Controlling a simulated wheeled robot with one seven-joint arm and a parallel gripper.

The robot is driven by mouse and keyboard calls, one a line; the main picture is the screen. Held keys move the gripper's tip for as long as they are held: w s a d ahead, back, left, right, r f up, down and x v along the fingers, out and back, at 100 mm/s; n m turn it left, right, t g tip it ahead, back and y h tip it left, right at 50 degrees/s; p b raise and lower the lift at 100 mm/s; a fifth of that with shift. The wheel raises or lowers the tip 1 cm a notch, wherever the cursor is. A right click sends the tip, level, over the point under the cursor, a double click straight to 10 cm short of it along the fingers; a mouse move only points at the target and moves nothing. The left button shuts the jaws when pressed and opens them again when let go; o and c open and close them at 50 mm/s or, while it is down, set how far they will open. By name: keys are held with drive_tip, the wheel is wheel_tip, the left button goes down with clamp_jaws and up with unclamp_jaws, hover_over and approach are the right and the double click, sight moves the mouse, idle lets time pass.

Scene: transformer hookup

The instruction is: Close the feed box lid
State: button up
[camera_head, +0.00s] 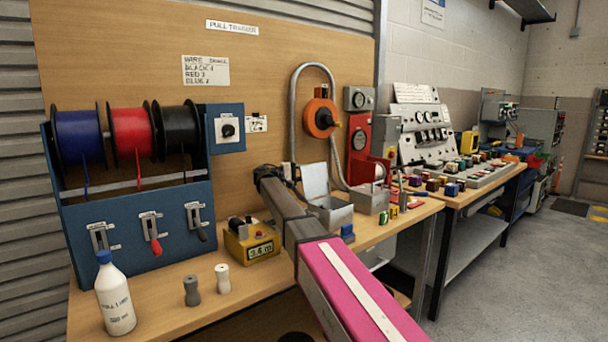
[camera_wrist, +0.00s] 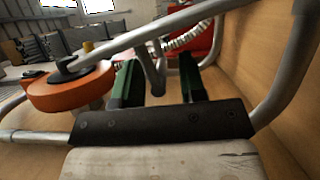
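The feed box (camera_head: 331,216) is a grey metal box on the bench, right of my arm in the head view. Its pale lid (camera_head: 314,181) stands up, open, at the back of the box. My gripper (camera_head: 287,182) is at the end of my arm, left of the lid; its fingers are not clear in that view. In the wrist view the two green-and-black fingers of my gripper (camera_wrist: 158,66) stand apart. A grey rod shows between or beyond them; I cannot tell which. I cannot clearly make out the lid in the wrist view.
An orange reel (camera_head: 320,118) and a grey bent conduit (camera_head: 294,105) are behind the box; the reel (camera_wrist: 72,92) and tubing are close in the wrist view. A yellow meter (camera_head: 251,243), two small posts and a white bottle (camera_head: 115,297) stand left of my arm.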

clamp_jaws()
